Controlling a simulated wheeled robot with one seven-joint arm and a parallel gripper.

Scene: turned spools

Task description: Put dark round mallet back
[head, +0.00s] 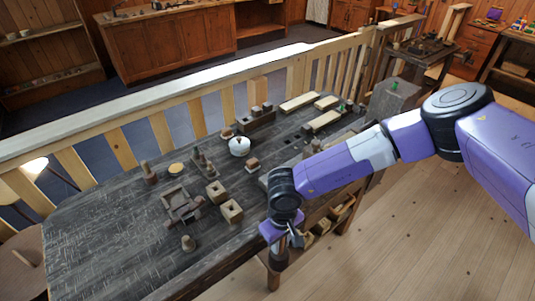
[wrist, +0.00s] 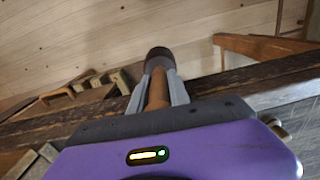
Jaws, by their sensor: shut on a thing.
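The dark round mallet shows in the wrist view, with a dark cylindrical head (wrist: 160,58) and a brown handle (wrist: 158,90). My gripper (wrist: 159,82) is shut on the handle, its two grey fingers on either side, and the head sticks out beyond the fingertips. In the head view my gripper (head: 292,237) is at the front edge of the dark worktable (head: 110,240), pointing down. The mallet is hard to make out there against the table's edge and leg. I cannot tell which spot on the table is the mallet's place.
The table holds a white round pot (head: 239,146), square wooden blocks (head: 231,211), a wooden frame-like tool (head: 180,205), a small peg (head: 188,243) and a dark box (head: 256,120). A pale railing (head: 130,113) runs behind. The table's left front is clear.

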